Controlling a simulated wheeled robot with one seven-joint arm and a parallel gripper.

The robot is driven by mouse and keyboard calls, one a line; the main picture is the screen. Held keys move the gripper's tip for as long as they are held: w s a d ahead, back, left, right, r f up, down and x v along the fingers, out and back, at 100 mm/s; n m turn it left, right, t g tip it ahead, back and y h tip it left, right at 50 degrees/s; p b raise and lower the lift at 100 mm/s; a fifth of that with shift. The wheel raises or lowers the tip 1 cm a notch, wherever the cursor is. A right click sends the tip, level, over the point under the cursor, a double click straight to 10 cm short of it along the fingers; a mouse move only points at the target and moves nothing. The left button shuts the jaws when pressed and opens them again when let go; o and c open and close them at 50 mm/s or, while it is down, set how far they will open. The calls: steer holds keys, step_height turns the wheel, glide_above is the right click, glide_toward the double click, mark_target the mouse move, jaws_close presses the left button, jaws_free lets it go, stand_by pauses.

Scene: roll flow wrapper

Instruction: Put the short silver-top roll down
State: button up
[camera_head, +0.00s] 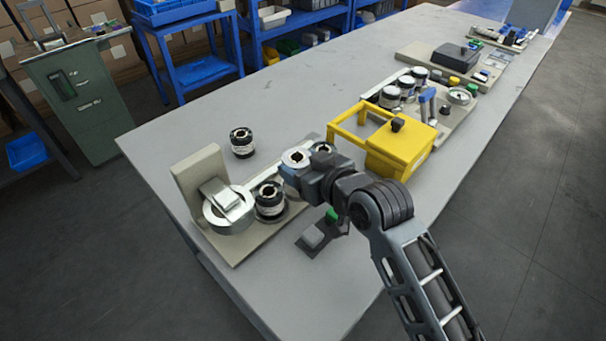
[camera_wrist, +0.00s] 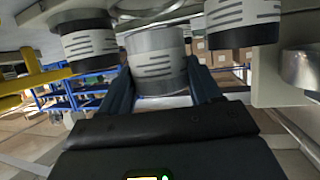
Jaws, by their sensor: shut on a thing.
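The short silver-top roll (camera_head: 296,157) is in my gripper (camera_head: 301,172), over the beige base of the near machine.
Black-topped rolls stand close by: one on the base (camera_head: 270,203), one behind my gripper (camera_head: 322,148), one on the table (camera_head: 242,143). A large silver reel (camera_head: 228,212) sits at left. A yellow frame (camera_head: 400,150) stands right. The table (camera_head: 290,103) is clear behind.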

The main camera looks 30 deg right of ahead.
steer(key=shift+f, duration=1.5)
steer(key=shift+f, duration=0.15)
steer(key=o, duration=0.9)
steer(key=shift+s+r, duration=0.15)
steer(key=shift+r, duration=0.05)
steer(key=v, duration=1.1)
steer(key=shift+s+d, duration=0.15)
steer(key=shift+s, duration=0.2)
steer(key=shift+s+r, duration=0.1)
